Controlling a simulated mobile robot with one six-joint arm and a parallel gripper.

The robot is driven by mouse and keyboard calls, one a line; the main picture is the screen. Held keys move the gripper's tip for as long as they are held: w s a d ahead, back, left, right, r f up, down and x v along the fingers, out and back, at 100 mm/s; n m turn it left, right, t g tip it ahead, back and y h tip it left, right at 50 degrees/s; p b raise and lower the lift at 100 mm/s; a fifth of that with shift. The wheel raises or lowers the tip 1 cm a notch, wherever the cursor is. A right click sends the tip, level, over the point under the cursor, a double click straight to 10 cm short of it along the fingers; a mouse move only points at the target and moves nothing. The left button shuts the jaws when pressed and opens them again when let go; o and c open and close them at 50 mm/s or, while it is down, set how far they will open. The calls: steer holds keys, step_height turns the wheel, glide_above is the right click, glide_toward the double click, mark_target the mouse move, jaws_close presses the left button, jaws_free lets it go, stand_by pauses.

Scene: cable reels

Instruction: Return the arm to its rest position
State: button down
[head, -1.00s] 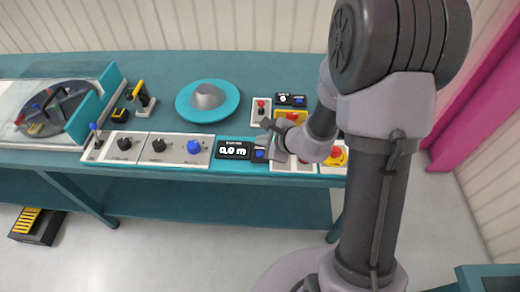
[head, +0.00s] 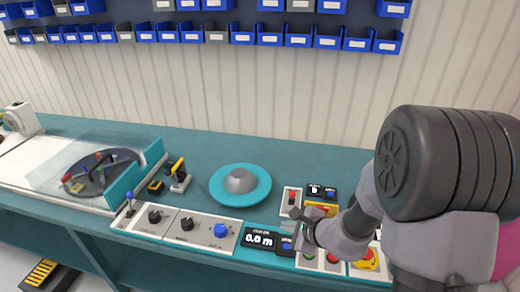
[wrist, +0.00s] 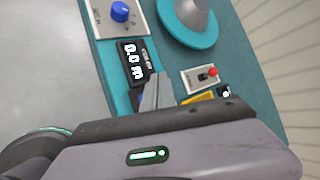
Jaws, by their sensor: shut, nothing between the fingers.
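My gripper (head: 300,230) hangs over the right part of the control panels, close to the black display box (head: 259,241) that reads 0.0 m. Its fingers are shut and hold nothing. In the wrist view the gripper's fingers (wrist: 155,90) show edge-on beside the same display (wrist: 133,65). My arm comes in from the right in the head view and hides part of the panel with the red and green buttons. Whether the fingers touch the panel cannot be told.
A teal disc with a grey cone (head: 240,184) sits behind the panels. A red-toggle switch box (head: 291,201) and a yellow-rimmed red stop button (head: 368,259) are near my gripper. A reel under a clear cover (head: 95,173) is at left. Blue bins (head: 271,38) line the back wall.

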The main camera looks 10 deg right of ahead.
steer(key=s+a+r+n+g+y, duration=0.1)
steer(key=s+a+r+n+y, duration=0.1)
steer(key=s+a+r+n, duration=0.5)
steer(key=s+a+r+n+g+y, duration=0.1)
steer(key=s+a+r+n, duration=0.4)
steer(key=r, duration=0.4)
steer(key=s+d+r+n+h, duration=0.2)
steer(key=s+d+n+h, duration=0.3)
steer(key=s+d, duration=0.3)
steer(key=s, duration=0.4)
steer(key=shift+d+r+g, duration=0.3)
steer(key=shift+d+r, duration=0.05)
steer(key=shift+r, duration=0.05)
